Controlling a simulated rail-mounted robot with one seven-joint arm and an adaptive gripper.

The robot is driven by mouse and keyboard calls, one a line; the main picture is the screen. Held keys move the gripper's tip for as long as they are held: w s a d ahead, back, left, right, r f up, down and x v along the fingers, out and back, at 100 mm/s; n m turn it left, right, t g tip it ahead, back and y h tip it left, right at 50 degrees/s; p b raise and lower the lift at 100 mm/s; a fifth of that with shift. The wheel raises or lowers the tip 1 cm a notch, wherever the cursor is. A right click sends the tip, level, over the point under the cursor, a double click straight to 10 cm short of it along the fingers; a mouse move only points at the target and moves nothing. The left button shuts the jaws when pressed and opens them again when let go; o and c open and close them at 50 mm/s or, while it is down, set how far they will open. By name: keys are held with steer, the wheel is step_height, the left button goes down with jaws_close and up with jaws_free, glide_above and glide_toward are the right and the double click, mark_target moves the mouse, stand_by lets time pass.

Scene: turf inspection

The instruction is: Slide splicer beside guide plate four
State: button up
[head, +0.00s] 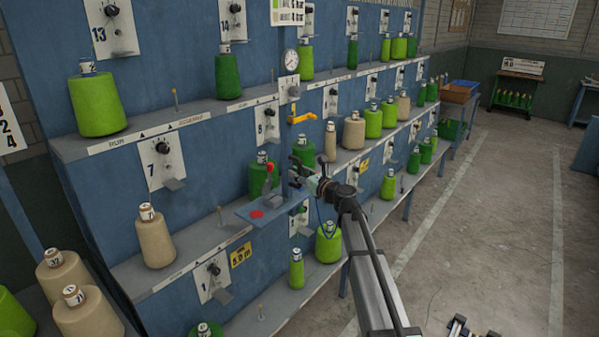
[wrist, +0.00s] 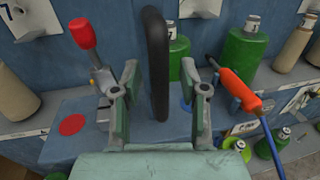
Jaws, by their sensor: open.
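The splicer carriage has a blue shelf (head: 240,212) with a red disc and a red-knobbed lever (head: 269,170), in front of the blue rack. In the wrist view the shelf (wrist: 62,150) and lever (wrist: 83,35) are at left. A black upright handle (wrist: 156,60) stands between the fingers of my gripper (wrist: 158,98). The fingers are open, with a gap on each side of the handle. In the head view my gripper (head: 306,180) is at the carriage's right side. Number plates 1 (head: 211,278) and 7 (head: 162,162) are readable; I cannot make out a number four.
Green and beige yarn cones stand on the rack ledges (head: 190,237). An orange tool (wrist: 240,90) with a blue hose hangs to the right of my gripper. A yellow crank (head: 301,117) and a gauge (head: 291,62) are above. The floor (head: 480,210) at right is mostly clear.

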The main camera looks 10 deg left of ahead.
steer(key=shift+w+a, duration=0.1)
steer(key=shift+a, duration=0.05)
jaws_close()
steer(key=shift+w, duration=0.1)
